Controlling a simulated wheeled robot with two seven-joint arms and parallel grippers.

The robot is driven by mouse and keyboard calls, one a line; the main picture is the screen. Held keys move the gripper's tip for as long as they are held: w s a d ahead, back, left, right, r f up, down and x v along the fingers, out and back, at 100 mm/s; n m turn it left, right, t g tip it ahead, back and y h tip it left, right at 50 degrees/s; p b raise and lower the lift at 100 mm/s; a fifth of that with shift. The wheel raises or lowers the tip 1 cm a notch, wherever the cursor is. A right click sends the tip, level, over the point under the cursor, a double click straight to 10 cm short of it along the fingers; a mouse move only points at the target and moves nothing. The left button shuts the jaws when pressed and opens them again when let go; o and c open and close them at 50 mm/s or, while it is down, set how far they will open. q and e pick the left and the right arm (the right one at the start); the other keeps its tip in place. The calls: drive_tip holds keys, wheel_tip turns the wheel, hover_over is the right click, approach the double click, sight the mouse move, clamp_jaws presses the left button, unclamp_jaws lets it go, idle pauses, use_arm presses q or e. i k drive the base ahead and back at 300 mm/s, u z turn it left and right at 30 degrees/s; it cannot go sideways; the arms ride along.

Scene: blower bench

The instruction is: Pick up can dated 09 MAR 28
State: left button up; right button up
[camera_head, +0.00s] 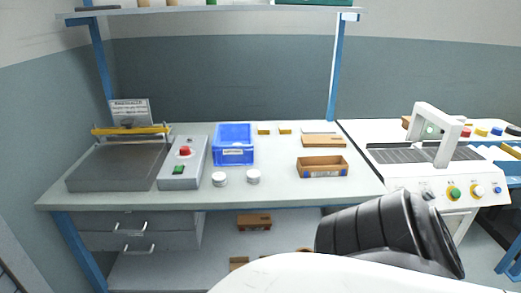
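Two small white-topped cans stand on the bench near its front edge. The left can (219,179) is in front of the blue bin, just right of the control box. The right can (253,176) is a short way to its right, apart from it. No date can be read on either can at this size. Neither of my grippers shows in this view; only a dark link of my own arm shows at the lower right.
A blue bin (233,154), a control box (184,163) with red and green buttons, and a grey plate machine (117,167) stand on the bench (280,192). A brown wooden box (322,174) sits at right. A conveyor machine (427,152) stands beyond. Bench room between right can and wooden box is clear.

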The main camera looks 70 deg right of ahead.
sight(253, 177)
drive_tip(key=z, duration=0.9)
drive_tip(key=i, duration=0.85)
drive_tip(key=z, duration=0.9)
